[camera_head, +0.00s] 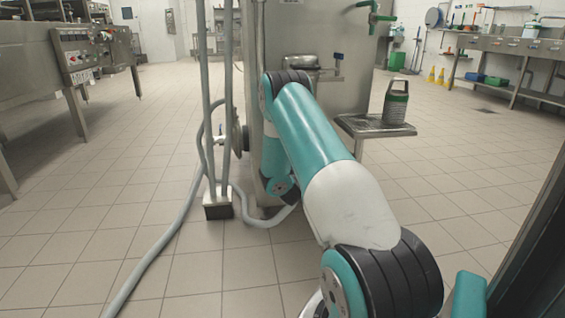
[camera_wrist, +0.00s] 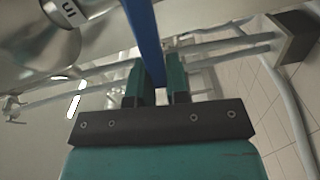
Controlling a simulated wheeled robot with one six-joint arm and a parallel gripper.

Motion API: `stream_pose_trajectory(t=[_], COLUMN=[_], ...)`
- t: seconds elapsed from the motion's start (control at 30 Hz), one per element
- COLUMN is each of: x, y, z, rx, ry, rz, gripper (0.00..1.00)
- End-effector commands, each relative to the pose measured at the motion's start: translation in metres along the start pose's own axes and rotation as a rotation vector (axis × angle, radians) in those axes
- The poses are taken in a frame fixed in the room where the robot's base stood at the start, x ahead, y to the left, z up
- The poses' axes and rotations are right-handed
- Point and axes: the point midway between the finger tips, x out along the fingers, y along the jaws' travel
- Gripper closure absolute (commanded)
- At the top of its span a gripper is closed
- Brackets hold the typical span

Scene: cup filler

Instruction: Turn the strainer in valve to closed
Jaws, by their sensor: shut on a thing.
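In the wrist view, my gripper (camera_wrist: 157,70) is shut on a long blue valve handle (camera_wrist: 143,35). The handle runs between the two fingers and out past the top edge. A white label (camera_wrist: 70,12) on the steel body at upper left seems to read "IN", turned over.
Grey pipes and a hose (camera_head: 165,240) run along the floor left of my arm. A green valve handle (camera_head: 375,17) is higher on the machine.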

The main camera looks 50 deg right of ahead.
Motion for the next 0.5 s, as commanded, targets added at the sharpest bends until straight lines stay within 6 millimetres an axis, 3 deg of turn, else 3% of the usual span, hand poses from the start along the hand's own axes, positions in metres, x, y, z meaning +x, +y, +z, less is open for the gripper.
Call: stream_pose_trajectory(t=[0.1, 0.5], x=[-0.0021, -0.0021], y=[-0.0090, -0.0137], z=[0.0036, 0.0042], rx=[-0.063, -0.153], ry=[-0.008, -0.008], rz=[-0.012, -0.012], gripper=[1.00, 1.00])
